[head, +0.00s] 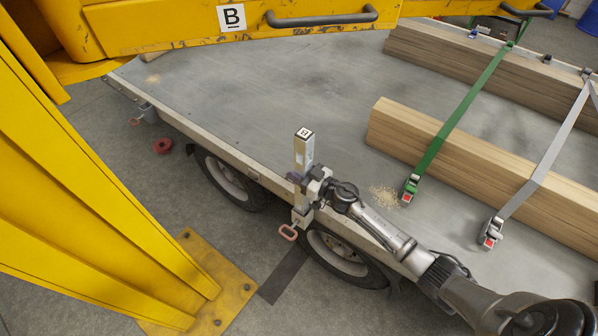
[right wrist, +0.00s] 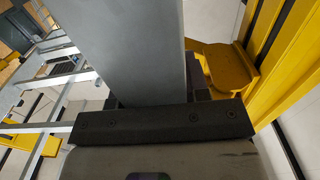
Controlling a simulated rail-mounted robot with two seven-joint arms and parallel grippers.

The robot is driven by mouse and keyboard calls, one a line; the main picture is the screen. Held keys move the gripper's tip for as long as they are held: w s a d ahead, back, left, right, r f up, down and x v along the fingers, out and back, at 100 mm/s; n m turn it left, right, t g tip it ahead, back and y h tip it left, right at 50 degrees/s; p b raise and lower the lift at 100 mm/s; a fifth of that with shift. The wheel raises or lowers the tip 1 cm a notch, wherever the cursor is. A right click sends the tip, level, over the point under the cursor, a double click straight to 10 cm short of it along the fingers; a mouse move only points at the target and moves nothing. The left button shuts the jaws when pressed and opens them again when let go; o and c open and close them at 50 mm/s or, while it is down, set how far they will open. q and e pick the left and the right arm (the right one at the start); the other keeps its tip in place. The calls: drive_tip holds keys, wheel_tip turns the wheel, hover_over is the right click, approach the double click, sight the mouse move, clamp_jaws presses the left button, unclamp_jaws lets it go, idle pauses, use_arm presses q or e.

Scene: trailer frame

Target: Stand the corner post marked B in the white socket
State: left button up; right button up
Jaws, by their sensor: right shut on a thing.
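The corner post (head: 304,155) is a pale grey bar standing about upright at the near side edge of the trailer bed. Its top has a small white label with a dark mark, too small to read surely. My right gripper (head: 304,185) is shut on it around its middle. The post also fills the upper middle of the right wrist view (right wrist: 144,45). Below the gripper, a whitish socket (head: 301,217) with a pinkish ring handle shows on the trailer's side. The post's lower end is in line with this socket; whether it is inside, I cannot tell. My left gripper is not in view.
A grey socket (head: 149,114) is further left along the trailer bed (head: 230,85). Timber beams (head: 480,150) lie strapped at right with green and grey straps. A yellow column (head: 90,190) stands at left. A yellow beam (head: 150,25) marked B crosses above.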

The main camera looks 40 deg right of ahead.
drive_tip(key=shift+f+b, duration=2.75)
drive_tip(key=shift+f, duration=0.3)
drive_tip(key=shift+f+b, duration=0.45)
drive_tip(key=shift+f, duration=0.3)
drive_tip(key=o, duration=1.1)
drive_tip(key=shift+o, duration=1.1)
drive_tip(key=shift+f, duration=0.15)
drive_tip(key=shift+s, duration=0.1)
